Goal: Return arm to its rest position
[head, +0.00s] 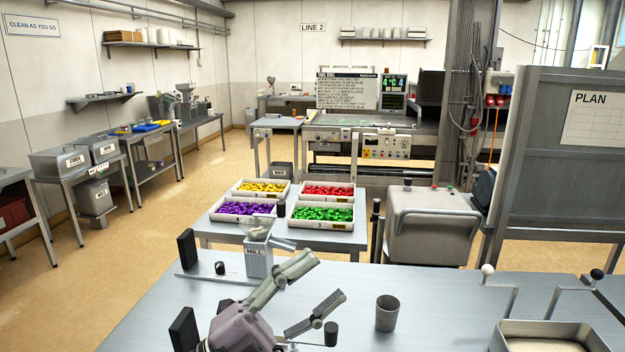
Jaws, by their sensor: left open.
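My left gripper (325,279) shows at the lower middle in the head view, over the near grey bench (440,285). Its two grey fingers are spread apart, and nothing shows between them. A mill (258,262) with a small hopper stands just behind the gripper, partly covered by it. I cannot tell whether they touch. A grey metal cup (387,314) stands upright to the right of the gripper, apart from it. My right gripper is not in view.
White trays of yellow (262,187), red (328,191), purple (243,209) and green (322,213) pieces fill a table behind. A grey hood-like box (432,226) stands right of them. A shallow tray (550,327) and crank handles (487,270) occupy the bench's right.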

